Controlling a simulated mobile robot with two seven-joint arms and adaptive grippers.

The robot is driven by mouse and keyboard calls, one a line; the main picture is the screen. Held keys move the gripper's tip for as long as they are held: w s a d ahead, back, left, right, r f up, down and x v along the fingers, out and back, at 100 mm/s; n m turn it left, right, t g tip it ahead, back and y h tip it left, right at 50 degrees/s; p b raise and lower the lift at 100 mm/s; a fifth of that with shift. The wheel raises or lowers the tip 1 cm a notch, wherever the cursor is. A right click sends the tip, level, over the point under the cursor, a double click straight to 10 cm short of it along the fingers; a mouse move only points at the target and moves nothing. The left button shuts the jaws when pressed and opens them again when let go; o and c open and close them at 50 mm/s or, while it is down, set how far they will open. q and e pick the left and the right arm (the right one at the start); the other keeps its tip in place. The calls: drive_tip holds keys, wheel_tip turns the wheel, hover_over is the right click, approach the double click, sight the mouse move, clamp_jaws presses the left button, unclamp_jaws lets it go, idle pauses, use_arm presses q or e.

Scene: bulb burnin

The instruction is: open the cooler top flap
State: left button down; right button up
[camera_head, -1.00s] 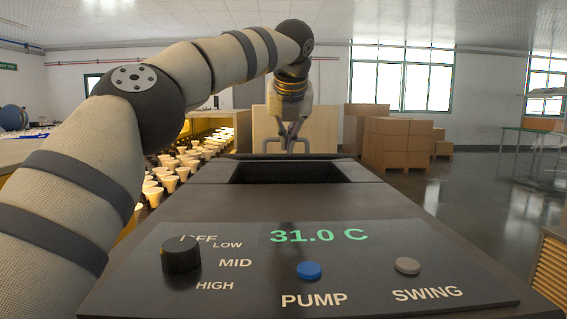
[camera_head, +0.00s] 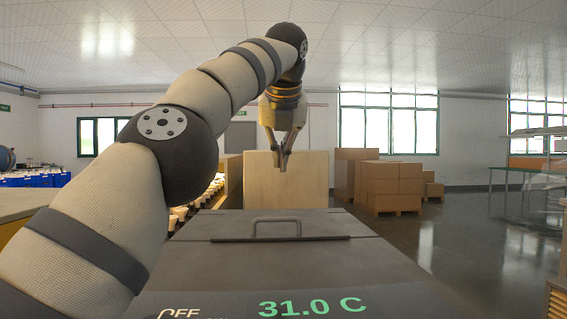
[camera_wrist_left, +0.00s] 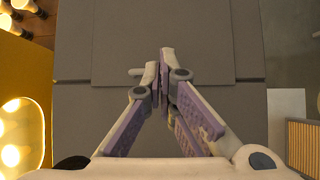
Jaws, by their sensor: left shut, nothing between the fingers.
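The grey cooler (camera_head: 360,262) stands in front of me. Its top flap (camera_head: 250,222) lies flat, with a dark strip along its near edge and a handle (camera_head: 276,220) standing up from it. My left gripper (camera_head: 284,168) is above and beyond the handle in the head view, apart from it, pointing down. Its fingers are closed together with nothing between them. My right gripper is not in view.
The control panel with a green 31.0 C display (camera_head: 312,306) is at the near side. A beige panel (camera_head: 300,185) stands behind the cooler. Cardboard boxes (camera_head: 390,185) stand at the right back. Lit bulbs (camera_wrist_left: 12,120) show at the left.

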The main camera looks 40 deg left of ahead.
use_arm(q)
drive_tip(key=s+d, duration=0.8)
drive_tip(key=s, duration=0.1)
